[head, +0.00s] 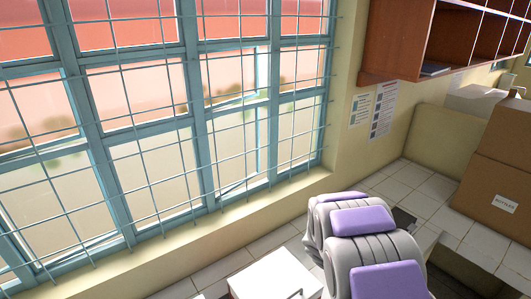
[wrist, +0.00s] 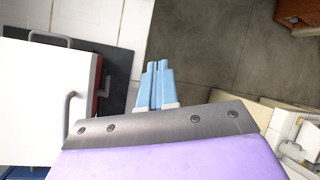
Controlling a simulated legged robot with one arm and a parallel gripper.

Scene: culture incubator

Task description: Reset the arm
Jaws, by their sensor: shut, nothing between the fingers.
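My gripper (wrist: 158,68) shows in the wrist view with its two light blue fingers together and nothing between them. It points over a bare grey floor and touches nothing that I can see. In the head view my grey and purple arm is folded at the bottom right, and the gripper itself is hidden there.
A white box-like unit (wrist: 40,100) with grey handles is left of my gripper; a white unit (head: 275,278) also stands at the bottom in the head view. Cardboard boxes (head: 490,195) sit on the tiled counter (head: 405,180) at right. A wooden shelf (head: 400,45) hangs above.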

